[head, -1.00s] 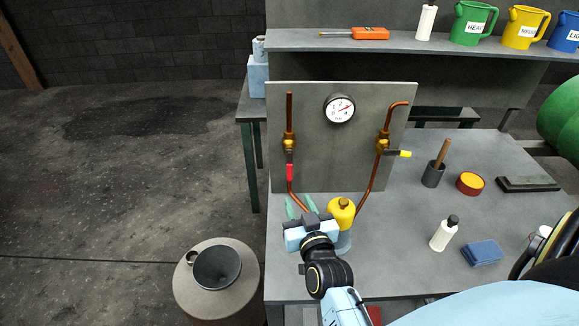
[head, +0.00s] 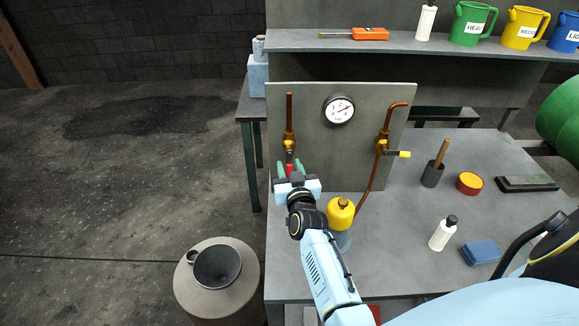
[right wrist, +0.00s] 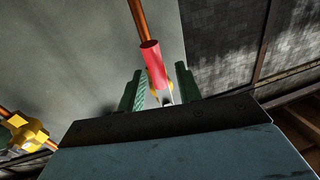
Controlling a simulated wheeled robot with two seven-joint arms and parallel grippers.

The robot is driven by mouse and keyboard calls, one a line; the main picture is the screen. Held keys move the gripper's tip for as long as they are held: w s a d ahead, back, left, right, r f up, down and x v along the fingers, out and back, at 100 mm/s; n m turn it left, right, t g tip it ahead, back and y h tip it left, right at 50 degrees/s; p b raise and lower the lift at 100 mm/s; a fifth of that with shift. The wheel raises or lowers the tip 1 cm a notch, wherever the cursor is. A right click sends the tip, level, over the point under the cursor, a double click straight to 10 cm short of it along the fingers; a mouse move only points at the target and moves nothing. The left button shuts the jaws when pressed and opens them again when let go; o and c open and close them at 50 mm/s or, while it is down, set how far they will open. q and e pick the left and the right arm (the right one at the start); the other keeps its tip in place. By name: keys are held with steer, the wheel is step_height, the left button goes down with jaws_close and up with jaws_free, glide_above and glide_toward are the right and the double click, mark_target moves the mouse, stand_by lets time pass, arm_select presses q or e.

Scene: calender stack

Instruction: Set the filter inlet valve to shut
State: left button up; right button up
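A grey upright panel (head: 345,165) on the bench carries two copper pipes with brass valves. The left valve (head: 289,138) has a red lever (head: 289,168) hanging down in line with its pipe. The right valve (head: 383,140) has a yellow-tipped lever (head: 403,154) sticking out to the right, across its pipe. No label tells which is the filter inlet. My right gripper (head: 289,166) is at the red lever. In the right wrist view the red lever (right wrist: 154,66) lies between its two green fingers (right wrist: 160,86), with gaps beside it. My left gripper is out of view.
A pressure gauge (head: 339,109) sits on the panel between the pipes. A yellow-topped canister (head: 341,212) stands close right of my right wrist. A white bottle (head: 443,234), blue cloth (head: 481,253) and red-yellow tin (head: 469,183) are further right. A funnel (head: 217,267) rests at lower left.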

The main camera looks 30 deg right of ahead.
steer(key=shift+w+d, duration=0.15)
steer(key=shift+w, duration=0.1)
jaws_close()
stand_by(0.3)
